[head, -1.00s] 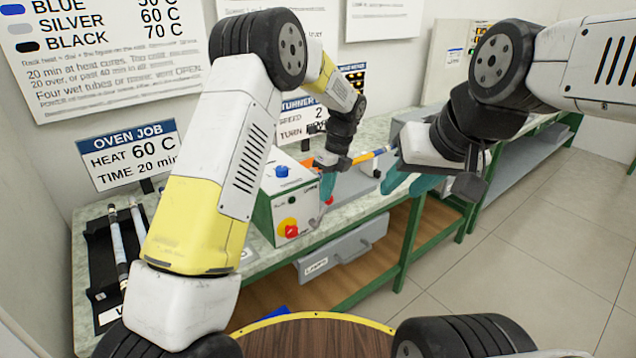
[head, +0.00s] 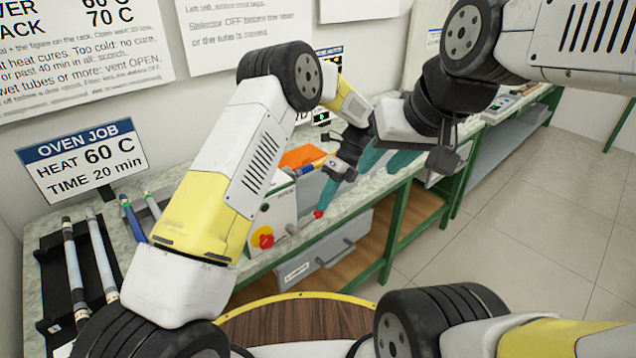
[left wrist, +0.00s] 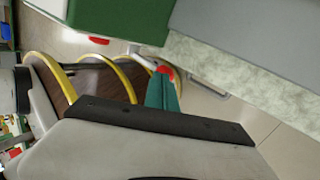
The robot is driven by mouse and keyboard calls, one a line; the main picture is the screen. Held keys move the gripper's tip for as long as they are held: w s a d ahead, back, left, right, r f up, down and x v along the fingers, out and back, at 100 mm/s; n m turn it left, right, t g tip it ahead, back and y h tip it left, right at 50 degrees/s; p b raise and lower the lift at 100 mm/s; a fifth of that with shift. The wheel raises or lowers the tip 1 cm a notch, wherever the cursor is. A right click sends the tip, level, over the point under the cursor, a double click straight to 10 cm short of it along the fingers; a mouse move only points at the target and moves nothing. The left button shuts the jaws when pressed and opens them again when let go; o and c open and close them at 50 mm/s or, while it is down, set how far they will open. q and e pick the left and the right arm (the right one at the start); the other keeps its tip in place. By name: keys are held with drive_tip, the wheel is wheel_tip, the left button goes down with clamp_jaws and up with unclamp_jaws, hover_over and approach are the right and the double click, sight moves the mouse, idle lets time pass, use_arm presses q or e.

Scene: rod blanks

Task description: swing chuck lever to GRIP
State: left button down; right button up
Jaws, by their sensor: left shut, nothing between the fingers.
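The lever's red knob (head: 318,214) shows at the front of the bench, at the tip of my left gripper (head: 325,196). My left gripper is shut with nothing in it, pointing down. In the left wrist view, the red knob (left wrist: 166,72) sits at the end of a pale lever arm, right by the teal finger (left wrist: 162,95); I cannot tell if they touch. The chuck itself is mostly hidden behind my left arm and wrist. My right gripper (head: 388,160) hangs to the right, its teal fingers apart and empty.
A machine with a red knob on yellow (head: 262,238) stands behind my left arm. An orange piece (head: 300,156) is behind my left wrist. A grey drawer (head: 325,262) is below the bench.

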use_arm(q)
drive_tip(key=shift+d+f, duration=0.15)
drive_tip(key=shift+f, duration=0.4)
use_arm(e)
drive_tip(key=shift+d, duration=0.1)
use_arm(q)
drive_tip(key=shift+r, duration=0.1)
drive_tip(key=w+d+f+v, duration=0.1)
drive_tip(key=v, duration=1.1)
drive_tip(key=shift+d, duration=0.5)
use_arm(e)
drive_tip(key=shift+w+a, duration=0.25)
drive_tip(key=shift+w, duration=0.3)
